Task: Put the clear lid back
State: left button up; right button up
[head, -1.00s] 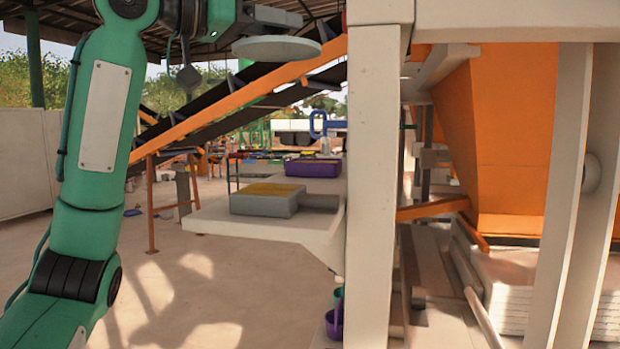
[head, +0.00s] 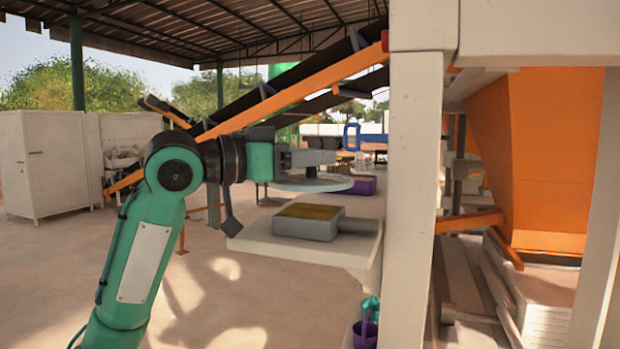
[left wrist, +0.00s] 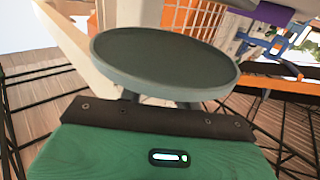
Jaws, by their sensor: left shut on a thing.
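The lid (head: 322,185) is a thin, round, pale grey disc. My left gripper (head: 308,167) is shut on it from above and holds it roughly level. In the head view it appears just above and behind the grey box-shaped mould (head: 305,229); I cannot tell the true gap. In the left wrist view, the lid (left wrist: 165,62) fills the upper middle, with a darker face and a raised rim; the fingertips are mostly hidden behind it. My right gripper is not in view.
The mould sits on a pale ledge (head: 300,251) beside a thick cream post (head: 412,200). A purple bin (head: 365,186) stands behind. Purple (head: 365,334) and teal (head: 371,308) containers are low by the post. An orange hopper (head: 535,150) is at right. Open floor lies left.

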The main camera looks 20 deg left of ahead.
aim_at(309, 177)
pick_arm(q)
jog(key=shift+f, duration=0.4)
jog(key=shift+f+p, duration=0.3)
jog(key=shift+f, duration=1.25)
jog(key=shift+s+f, duration=0.1)
jog(key=o, duration=1)
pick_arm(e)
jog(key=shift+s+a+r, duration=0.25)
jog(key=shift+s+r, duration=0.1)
